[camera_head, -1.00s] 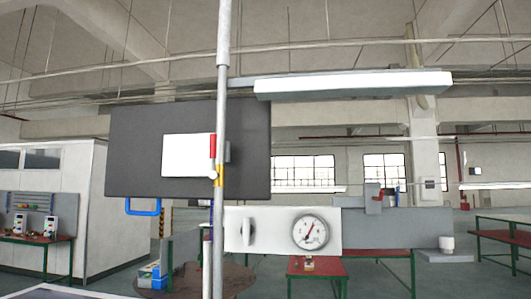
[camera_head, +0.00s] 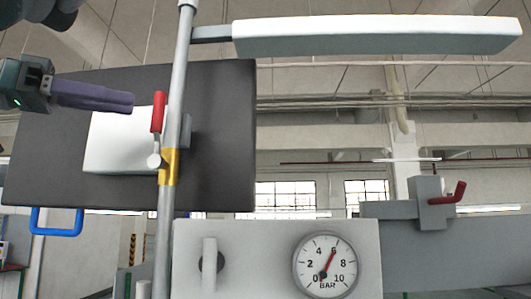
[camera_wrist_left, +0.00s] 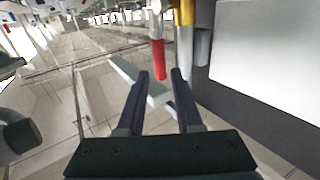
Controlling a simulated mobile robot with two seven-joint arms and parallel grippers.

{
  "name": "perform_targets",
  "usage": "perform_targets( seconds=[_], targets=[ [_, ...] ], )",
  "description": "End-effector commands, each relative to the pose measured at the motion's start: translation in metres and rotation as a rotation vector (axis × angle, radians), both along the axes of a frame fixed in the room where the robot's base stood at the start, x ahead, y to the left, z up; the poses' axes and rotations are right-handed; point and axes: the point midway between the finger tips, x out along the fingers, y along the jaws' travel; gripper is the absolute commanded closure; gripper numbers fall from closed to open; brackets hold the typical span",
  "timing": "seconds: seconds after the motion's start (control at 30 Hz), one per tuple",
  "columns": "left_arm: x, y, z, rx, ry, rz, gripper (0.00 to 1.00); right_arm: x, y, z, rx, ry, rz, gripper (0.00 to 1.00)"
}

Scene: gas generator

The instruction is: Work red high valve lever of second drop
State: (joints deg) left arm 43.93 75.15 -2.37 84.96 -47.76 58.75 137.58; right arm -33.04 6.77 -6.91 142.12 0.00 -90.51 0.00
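The red valve lever (camera_head: 158,112) stands upright on a small valve beside the grey vertical pipe (camera_head: 166,225), just above a yellow band (camera_head: 169,167). My left gripper (camera_head: 128,102) comes in from the left in the head view, its fingers pointing right at the lever, with a small gap seen. In the left wrist view the two dark fingers (camera_wrist_left: 160,74) are apart. The red lever (camera_wrist_left: 159,62) shows in line with the space between their tips; nothing is visibly held. My right gripper is not in view.
A dark board (camera_head: 222,130) with a white plate (camera_head: 113,142) stands behind the pipe. A panel with a pressure gauge (camera_head: 325,265) is below right. Another red lever (camera_head: 447,195) is on a grey block at right. A blue handle (camera_head: 57,220) is lower left.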

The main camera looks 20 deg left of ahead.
Motion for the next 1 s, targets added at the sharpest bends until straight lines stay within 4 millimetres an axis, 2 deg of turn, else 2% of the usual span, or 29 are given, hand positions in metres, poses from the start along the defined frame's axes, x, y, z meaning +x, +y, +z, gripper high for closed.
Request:
perform_targets(
  seconds=[0.17, 0.4, 0.6, 1.0],
  targets=[
    [0.007, -0.007, 0.005, 0.002, 0.024, -0.002, 0.66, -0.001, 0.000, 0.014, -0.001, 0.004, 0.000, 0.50],
    [0.040, -0.038, 0.009, -0.002, 0.023, -0.005, 0.66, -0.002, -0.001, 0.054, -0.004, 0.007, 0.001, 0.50],
    [0.061, -0.057, 0.006, 0.000, 0.022, -0.003, 0.66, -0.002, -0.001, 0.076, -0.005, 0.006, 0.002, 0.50],
    [0.070, -0.065, 0.000, 0.003, 0.019, -0.001, 0.66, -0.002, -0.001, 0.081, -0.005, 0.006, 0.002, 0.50]
  ],
)
